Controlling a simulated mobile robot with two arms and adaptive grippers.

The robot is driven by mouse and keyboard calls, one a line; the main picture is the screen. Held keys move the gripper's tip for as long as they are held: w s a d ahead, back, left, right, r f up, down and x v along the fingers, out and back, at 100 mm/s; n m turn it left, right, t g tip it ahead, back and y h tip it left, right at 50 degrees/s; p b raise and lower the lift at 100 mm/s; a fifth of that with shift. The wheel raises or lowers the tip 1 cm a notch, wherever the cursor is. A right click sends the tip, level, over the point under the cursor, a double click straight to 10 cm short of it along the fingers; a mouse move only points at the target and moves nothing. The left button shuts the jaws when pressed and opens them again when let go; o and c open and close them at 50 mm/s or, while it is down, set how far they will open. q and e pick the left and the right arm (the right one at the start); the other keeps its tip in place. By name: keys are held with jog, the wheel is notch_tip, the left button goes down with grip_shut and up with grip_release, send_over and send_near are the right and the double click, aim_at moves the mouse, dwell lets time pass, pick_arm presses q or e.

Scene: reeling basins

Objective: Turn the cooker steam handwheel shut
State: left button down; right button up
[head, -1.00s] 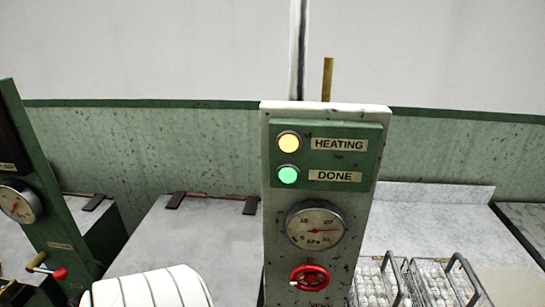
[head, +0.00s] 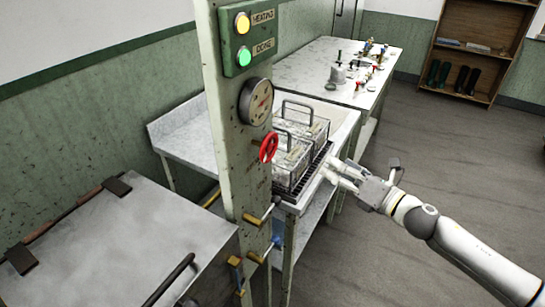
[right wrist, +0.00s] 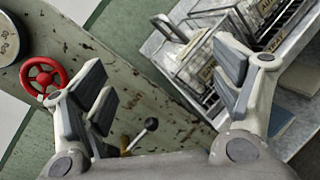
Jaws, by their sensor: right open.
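The red steam handwheel (head: 268,147) sits on the side of the pale cooker column (head: 224,130), below a round pressure gauge (head: 256,102). In the right wrist view the red handwheel (right wrist: 44,77) shows at the left, outside the jaws and beside the left finger. My right gripper (head: 345,178) is to the right of the wheel in the head view, apart from it. In the right wrist view its two fingers (right wrist: 168,88) are spread wide with nothing between them. My left gripper is not in view.
Wire baskets (head: 300,150) stand on a bench right behind the column. Lever handles (head: 262,215) stick out below the wheel. A yellow lamp (head: 242,25) and a green lamp (head: 244,56) are lit. A metal-topped box (head: 120,245) stands at left. The floor at right is clear.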

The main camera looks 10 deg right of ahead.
jog(key=s+a+r+n+g+y, duration=0.1)
jog(key=s+a+r+n+y, duration=0.15)
jog(key=r+n, duration=0.25)
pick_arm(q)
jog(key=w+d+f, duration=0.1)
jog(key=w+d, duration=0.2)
pick_arm(e)
jog(key=n+g+y, duration=0.2)
jog(key=n+g, duration=0.1)
jog(key=n, duration=0.4)
send_near(272, 149)
jog(key=p+x, duration=0.2)
jog(key=x, duration=0.2)
jog(key=p+x, duration=0.3)
jog(key=x, duration=0.1)
jog(key=shift+r, duration=0.2)
jog(key=shift+w+a+f, duration=0.1)
jog(key=shift+w+a, duration=0.2)
jog(key=shift+a, duration=0.1)
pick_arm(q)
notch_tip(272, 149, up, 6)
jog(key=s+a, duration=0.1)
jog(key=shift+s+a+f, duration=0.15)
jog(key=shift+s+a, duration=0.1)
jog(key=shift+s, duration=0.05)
